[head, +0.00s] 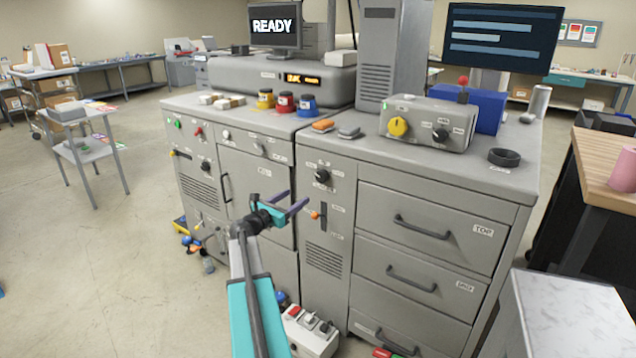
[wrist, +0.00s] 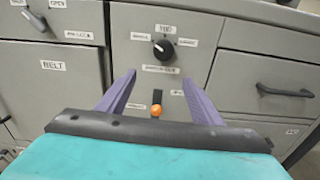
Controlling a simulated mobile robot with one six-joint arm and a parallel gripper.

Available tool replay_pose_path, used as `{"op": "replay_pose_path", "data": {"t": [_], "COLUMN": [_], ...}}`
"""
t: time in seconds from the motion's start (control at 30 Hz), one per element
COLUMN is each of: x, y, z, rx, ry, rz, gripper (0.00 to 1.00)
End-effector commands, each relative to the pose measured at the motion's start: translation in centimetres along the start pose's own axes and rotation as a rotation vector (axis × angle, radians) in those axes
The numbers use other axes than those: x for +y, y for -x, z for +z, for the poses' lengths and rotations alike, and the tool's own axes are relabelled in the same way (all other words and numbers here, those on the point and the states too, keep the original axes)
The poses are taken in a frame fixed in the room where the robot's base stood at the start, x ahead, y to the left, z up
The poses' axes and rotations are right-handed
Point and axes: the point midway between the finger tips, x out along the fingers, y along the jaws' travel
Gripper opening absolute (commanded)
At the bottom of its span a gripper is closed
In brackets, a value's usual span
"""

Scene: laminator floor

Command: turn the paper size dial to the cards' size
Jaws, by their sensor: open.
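A black round dial (head: 322,175) sits high on the grey cabinet front, left of the drawers. In the wrist view the dial (wrist: 163,49) has small white labels around it, too blurred to read surely. Its white mark seems to lean to the upper left. My gripper (head: 296,200) is open and empty in front of this panel, apart from the dial. In the wrist view its two purple fingers (wrist: 158,76) point at the panel, with the dial beyond and slightly above their tips. I cannot make out the cards.
An orange-tipped lever (wrist: 156,110) in a slot is just below the dial. Drawers with bar handles (head: 422,227) are to the right. A control box (head: 428,122) with a yellow knob stands on top. A screen (head: 275,27) reads READY. Open floor lies left.

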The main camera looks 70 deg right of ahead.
Motion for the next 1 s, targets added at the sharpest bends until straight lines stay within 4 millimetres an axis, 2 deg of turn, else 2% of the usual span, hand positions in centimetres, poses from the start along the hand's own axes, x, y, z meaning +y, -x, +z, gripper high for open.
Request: {"op": "replay_pose_path", "data": {"t": [0.03, 0.13, 0.47, 0.67, 1.0], "x": [-0.2, -0.5, -0.5, -0.4, -0.4], "y": [-0.6, -1.1, -1.1, -1.7, -5.1], "z": [0.8, 1.5, 1.5, 1.6, 1.7], "rx": [-0.015, -0.030, -0.031, -0.030, -0.029], "ry": [0.015, 0.035, 0.035, 0.034, 0.033], "rz": [-0.003, -0.005, -0.005, -0.006, -0.007], "gripper": [0.60, 0.60, 0.60, 0.60, 0.60]}}
